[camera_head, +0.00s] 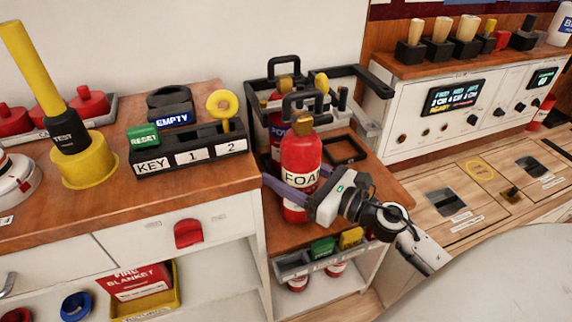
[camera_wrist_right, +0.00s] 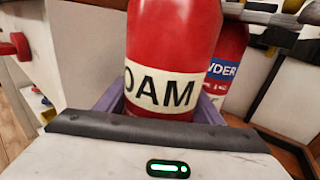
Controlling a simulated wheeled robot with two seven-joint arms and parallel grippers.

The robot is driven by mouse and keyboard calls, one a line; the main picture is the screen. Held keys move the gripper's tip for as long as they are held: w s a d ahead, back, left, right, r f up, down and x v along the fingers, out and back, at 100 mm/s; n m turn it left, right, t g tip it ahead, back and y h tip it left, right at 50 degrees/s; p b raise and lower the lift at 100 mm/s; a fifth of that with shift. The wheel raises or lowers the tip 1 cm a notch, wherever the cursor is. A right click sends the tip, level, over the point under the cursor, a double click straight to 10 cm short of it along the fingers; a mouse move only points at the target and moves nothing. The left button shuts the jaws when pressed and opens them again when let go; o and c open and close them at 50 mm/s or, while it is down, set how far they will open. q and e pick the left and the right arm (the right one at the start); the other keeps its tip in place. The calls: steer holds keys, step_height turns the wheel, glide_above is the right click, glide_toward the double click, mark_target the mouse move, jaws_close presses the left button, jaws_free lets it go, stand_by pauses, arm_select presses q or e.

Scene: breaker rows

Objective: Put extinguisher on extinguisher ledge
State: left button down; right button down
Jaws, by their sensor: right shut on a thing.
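The red foam extinguisher (camera_head: 301,155), with a white FOAM label and black top handle, is upright over the wooden ledge (camera_head: 385,190). My right gripper (camera_head: 300,187) is shut on its body, with purple fingers on both sides. In the right wrist view the same extinguisher (camera_wrist_right: 172,50) fills the middle between the fingers (camera_wrist_right: 160,108). Whether its base touches the ledge cannot be told. A powder extinguisher (camera_head: 275,135) stands behind it, partly hidden; its blue label shows in the right wrist view (camera_wrist_right: 226,68). My left gripper is not in view.
An empty black square frame (camera_head: 345,150) lies on the ledge to the right. Black rails (camera_head: 350,72) rise behind. A bin with green and yellow items (camera_head: 322,248) is at the ledge's front. The wooden counter (camera_head: 90,200) with a key rack (camera_head: 188,150) is on the left.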

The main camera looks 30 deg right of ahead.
steer(key=shift+w+a+r, duration=0.1)
steer(key=shift+w+r, duration=0.1)
steer(key=shift+f, duration=0.15)
steer(key=c, duration=0.5)
jaws_free()
steer(key=shift+s+f, duration=0.1)
steer(key=shift+f, duration=0.2)
steer(key=b, duration=0.2)
glide_toward(315, 186)
steer(key=x, duration=0.5)
steer(key=shift+w+a, duration=0.1)
steer(key=shift+w, duration=0.3)
